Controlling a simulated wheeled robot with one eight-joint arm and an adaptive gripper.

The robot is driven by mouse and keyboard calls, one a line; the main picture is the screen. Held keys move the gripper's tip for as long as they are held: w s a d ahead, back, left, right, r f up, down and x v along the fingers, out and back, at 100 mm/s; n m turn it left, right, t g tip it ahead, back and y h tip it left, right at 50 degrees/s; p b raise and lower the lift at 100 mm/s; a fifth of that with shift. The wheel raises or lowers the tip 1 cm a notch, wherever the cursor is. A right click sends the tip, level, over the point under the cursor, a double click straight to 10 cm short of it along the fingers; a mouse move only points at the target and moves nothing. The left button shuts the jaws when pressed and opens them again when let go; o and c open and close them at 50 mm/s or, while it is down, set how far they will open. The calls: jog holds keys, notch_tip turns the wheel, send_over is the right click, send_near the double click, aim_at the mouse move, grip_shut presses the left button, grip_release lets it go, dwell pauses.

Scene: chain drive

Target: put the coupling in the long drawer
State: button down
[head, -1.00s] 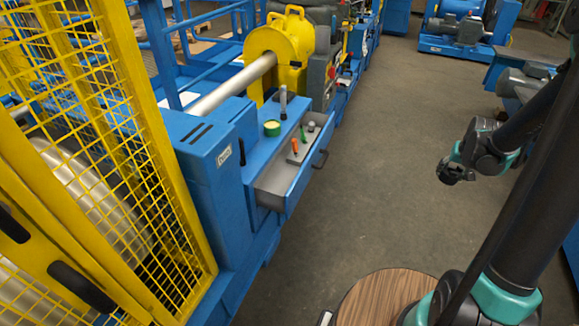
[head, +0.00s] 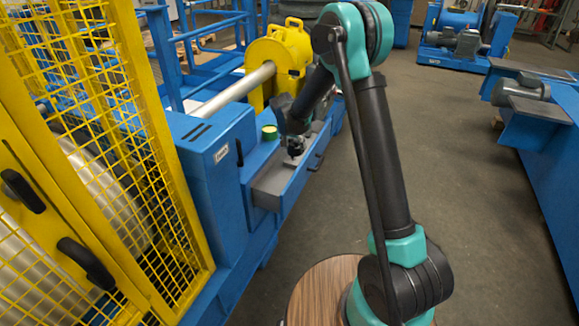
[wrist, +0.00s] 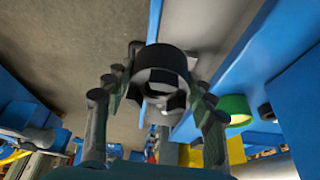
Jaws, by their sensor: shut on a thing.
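The coupling (wrist: 160,62) is a dark, short, hollow cylinder. In the wrist view it sits between the fingers of my gripper (wrist: 156,88), which is shut on it. In the head view my gripper (head: 294,147) is over the far part of the long drawer. The drawer (head: 272,182) is pulled open, with a grey inside and a blue front. Its grey floor (wrist: 212,25) shows behind the coupling in the wrist view. I cannot tell the exact height of the coupling above the drawer.
A green round container (head: 269,132) stands on the blue machine top beside the drawer; it also shows in the wrist view (wrist: 236,109). A yellow mesh guard (head: 105,120) stands at left. The floor (head: 450,190) right of the drawer is clear.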

jog(key=a+f+m, duration=0.1)
jog(key=a, duration=0.5)
jog(key=f, duration=1.9)
jog(key=shift+w+d+f, duration=0.2)
jog(key=shift+w+f, duration=0.1)
jog(key=shift+f, duration=0.05)
jog(key=shift+f, duration=0.1)
jog(key=c, duration=0.8)
grip_release()
jog(key=shift+c, duration=0.2)
